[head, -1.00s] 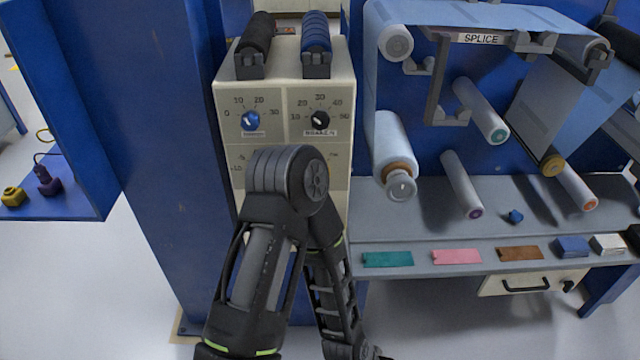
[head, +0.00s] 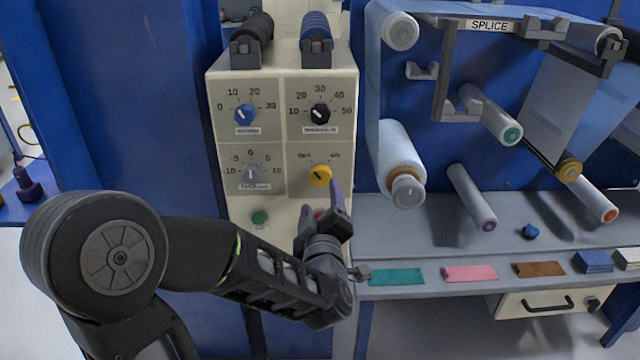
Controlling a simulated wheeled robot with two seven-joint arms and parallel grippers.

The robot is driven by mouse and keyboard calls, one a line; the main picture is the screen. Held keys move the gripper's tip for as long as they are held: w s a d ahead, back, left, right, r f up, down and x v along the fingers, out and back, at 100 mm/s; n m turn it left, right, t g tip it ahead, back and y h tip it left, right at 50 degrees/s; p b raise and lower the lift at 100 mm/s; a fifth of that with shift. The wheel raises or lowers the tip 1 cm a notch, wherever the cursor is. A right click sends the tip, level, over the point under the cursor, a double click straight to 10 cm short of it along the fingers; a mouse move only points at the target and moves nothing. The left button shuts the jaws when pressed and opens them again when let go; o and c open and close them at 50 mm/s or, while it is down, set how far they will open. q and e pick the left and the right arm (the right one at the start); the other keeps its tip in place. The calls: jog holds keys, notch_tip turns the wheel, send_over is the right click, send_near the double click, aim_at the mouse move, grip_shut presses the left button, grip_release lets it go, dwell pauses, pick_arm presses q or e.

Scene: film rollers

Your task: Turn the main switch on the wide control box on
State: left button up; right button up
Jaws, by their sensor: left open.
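The wide control box (head: 282,133) is cream, with several dials on its front, and is fixed on the blue machine frame. Its yellow knob (head: 320,176), between OFF and ON marks at the lower right of the panel, is the main switch. The direction its pointer faces is too small to tell. My left gripper (head: 322,204) is open, just below the yellow knob, with its fingers pointing up toward it. Nothing shows between the fingers except part of a red button (head: 320,213) behind them. My right gripper is not in view.
A blue dial (head: 245,115), a black dial (head: 320,113), a grey dial (head: 251,174) and a green button (head: 259,217) share the panel. White film rollers (head: 401,160) stick out close on the right. A grey shelf (head: 420,235) with coloured pads lies below them.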

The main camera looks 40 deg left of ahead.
aim_at(320, 179)
pick_arm(q)
jog(key=shift+x, duration=3.95)
jog(key=shift+c, duration=0.2)
jog(key=c, duration=1.3)
